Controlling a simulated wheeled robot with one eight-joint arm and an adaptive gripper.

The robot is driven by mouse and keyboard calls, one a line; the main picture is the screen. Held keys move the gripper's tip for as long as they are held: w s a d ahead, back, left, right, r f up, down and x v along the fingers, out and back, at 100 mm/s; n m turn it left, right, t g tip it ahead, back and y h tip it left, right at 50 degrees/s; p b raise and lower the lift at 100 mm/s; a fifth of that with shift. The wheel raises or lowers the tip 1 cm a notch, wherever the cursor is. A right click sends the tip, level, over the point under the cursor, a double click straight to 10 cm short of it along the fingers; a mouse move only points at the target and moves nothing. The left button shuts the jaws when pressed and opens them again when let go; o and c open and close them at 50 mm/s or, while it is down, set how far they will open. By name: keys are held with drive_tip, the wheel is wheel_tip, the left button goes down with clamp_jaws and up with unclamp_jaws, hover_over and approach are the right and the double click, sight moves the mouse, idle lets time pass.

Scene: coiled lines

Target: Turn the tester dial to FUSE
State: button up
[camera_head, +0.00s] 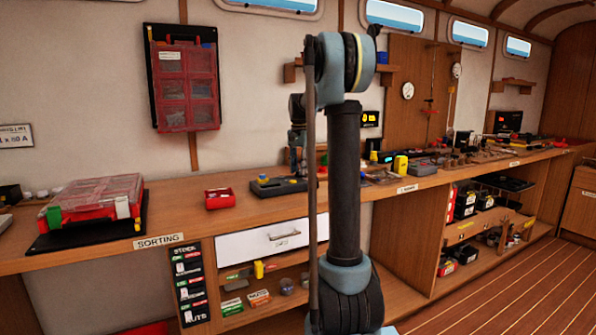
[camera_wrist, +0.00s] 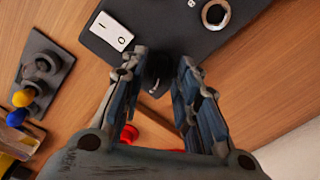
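The tester appears to be the black box (camera_wrist: 150,28) at the top of the wrist view, with a white I/O rocker switch (camera_wrist: 112,31) and a metal-ringed round part (camera_wrist: 216,14). A dark knob (camera_wrist: 158,72), probably the dial, is at the box's near edge. My gripper (camera_wrist: 163,72) has its fingers apart, one on each side of this knob; contact cannot be told. The dial's markings and pointer setting are not readable. In the head view my gripper (camera_head: 298,160) is low over the bench beside a dark device (camera_head: 275,187), partly hidden by my arm.
A red round part (camera_wrist: 129,133) shows below the fingers. A red bin (camera_head: 220,198) and a red organiser case (camera_head: 95,193) stand left on the bench (camera_head: 190,215).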

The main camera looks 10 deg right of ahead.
drive_tip(key=shift+f, duration=0.25)
clamp_jaws()
drive_tip(key=shift+n, duration=0.4)
drive_tip(key=n, duration=1.1)
idle(0.5)
